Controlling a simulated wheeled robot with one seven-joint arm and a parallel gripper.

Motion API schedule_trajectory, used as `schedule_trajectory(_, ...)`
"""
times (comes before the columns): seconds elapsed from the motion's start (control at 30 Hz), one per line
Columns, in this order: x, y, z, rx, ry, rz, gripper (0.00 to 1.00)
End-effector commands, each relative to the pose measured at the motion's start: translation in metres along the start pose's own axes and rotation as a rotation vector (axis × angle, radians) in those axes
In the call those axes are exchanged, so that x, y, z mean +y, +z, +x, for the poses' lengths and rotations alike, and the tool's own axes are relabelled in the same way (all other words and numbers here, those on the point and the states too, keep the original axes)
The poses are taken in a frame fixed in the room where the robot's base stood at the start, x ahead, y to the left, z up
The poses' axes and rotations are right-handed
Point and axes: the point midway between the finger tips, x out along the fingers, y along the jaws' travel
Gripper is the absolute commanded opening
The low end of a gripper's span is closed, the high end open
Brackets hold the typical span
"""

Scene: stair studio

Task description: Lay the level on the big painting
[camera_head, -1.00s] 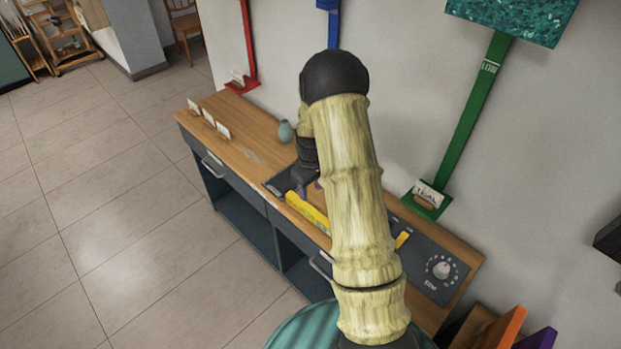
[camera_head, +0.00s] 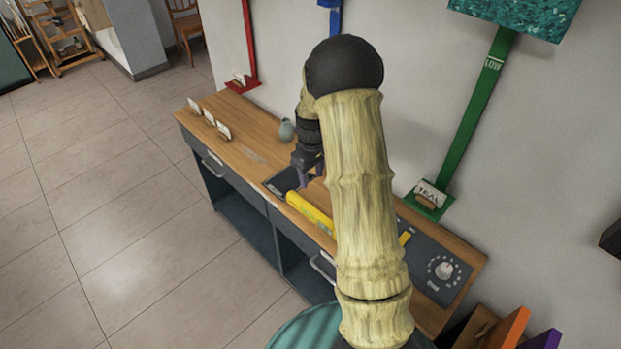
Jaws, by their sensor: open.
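The yellow level (camera_head: 310,211) lies on the wooden workbench, near its front edge. My arm hides part of the bench to its right. My gripper (camera_head: 311,181) is just behind the level's left end in the picture, pointing down with its jaws apart and nothing visible between them. I cannot tell its exact height above the bench. A teal painting (camera_head: 520,12) hangs on the wall at the upper right, cut off by the frame; I cannot tell whether it is the big painting.
The workbench (camera_head: 245,150) holds small cards (camera_head: 209,118), a blue-grey vase (camera_head: 287,131) close to my gripper, and a panel with a dial (camera_head: 444,270). A green strip (camera_head: 470,115) runs down the wall to a labelled holder (camera_head: 428,196). The tiled floor (camera_head: 120,230) at left is clear.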

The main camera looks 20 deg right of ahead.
Motion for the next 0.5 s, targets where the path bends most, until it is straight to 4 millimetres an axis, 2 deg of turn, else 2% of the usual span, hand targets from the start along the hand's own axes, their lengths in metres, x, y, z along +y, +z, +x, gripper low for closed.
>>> schedule_trajectory(0.17, -0.016, 0.007, -0.017, 0.019, 0.012, 0.031, 0.46)
schedule_trajectory(0.37, -0.061, 0.033, -0.052, 0.068, 0.035, 0.124, 0.46)
schedule_trajectory(0.5, -0.094, 0.058, -0.072, 0.110, 0.047, 0.198, 0.46)
